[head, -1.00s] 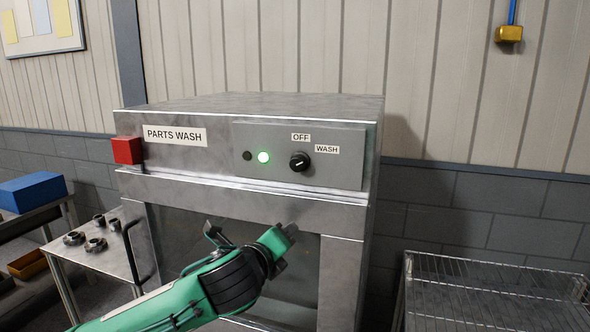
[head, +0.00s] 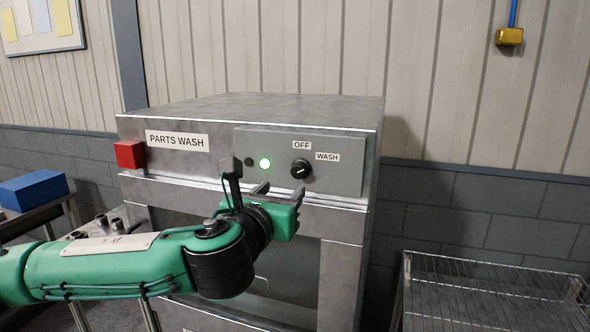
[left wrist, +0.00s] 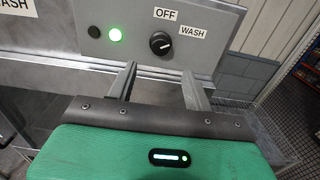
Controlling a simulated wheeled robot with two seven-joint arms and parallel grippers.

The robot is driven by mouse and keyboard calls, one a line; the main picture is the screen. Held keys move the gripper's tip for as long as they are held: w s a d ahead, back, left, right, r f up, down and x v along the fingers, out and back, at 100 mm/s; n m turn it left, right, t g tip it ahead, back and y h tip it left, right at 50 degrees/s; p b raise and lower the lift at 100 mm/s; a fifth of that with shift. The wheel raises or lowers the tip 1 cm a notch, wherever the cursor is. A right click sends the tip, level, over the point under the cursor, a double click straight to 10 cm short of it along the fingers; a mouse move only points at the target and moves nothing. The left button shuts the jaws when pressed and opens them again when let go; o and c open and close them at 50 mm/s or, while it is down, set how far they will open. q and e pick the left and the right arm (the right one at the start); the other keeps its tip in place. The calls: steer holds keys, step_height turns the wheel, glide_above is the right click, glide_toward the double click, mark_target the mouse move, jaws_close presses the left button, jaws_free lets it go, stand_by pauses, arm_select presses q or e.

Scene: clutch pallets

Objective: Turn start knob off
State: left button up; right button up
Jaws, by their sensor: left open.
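The start knob (head: 301,169) is a round black knob on the grey control panel (head: 345,165) of the parts washer. Labels OFF (head: 302,146) and WASH (head: 327,157) sit above it and to its upper right. Its white mark points toward WASH. The green lamp (head: 265,164) to its left is lit. My left gripper (head: 280,188) is just below and in front of the panel, apart from the knob. In the left wrist view its two fingers (left wrist: 160,85) are spread and empty, with the knob (left wrist: 160,43) beyond and above the gap. My right gripper is not in view.
A red box (head: 129,154) sticks out at the washer's left front corner. A wire rack (head: 490,270) stands at the right. A blue box (head: 33,191) rests on a table at the left.

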mark_target(298, 173)
arm_select(q)
steer(key=p+x, duration=0.2)
steer(key=x, duration=0.5)
steer(key=shift+w+d+p, duration=0.15)
steer(key=shift+w+p, duration=0.15)
steer(key=shift+p, duration=0.05)
steer(key=shift+w+d, duration=0.2)
steer(key=shift+w, duration=0.45)
steer(key=c, duration=1)
steer(key=shift+o, duration=0.2)
